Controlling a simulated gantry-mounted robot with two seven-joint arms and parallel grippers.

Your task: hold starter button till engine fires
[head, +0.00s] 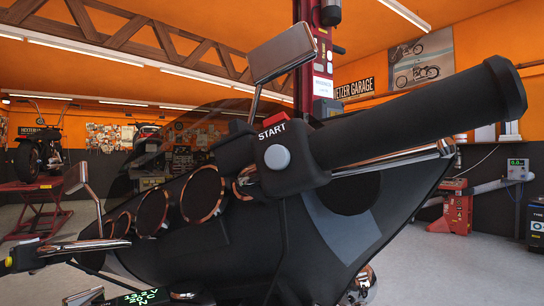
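The starter button (277,158) is a round grey button on the black switch housing (300,168) of the handlebar, under a white START label. It stands in plain view, and nothing touches it. A red switch (256,114) sits on top of the housing. The black right grip (430,113) runs up toward the upper right, with a chrome lever (395,161) beneath it. Several round gauges with copper rims (203,193) line the dash. A small lit display (140,298) is cut off at the bottom edge. Neither of my grippers is in the picture.
A mirror (282,53) rises above the switch housing, and a second mirror (76,178) stands at left. Another motorcycle (40,150) sits on a red lift (35,208). Red equipment (452,207) stands at right. The space around the button looks clear.

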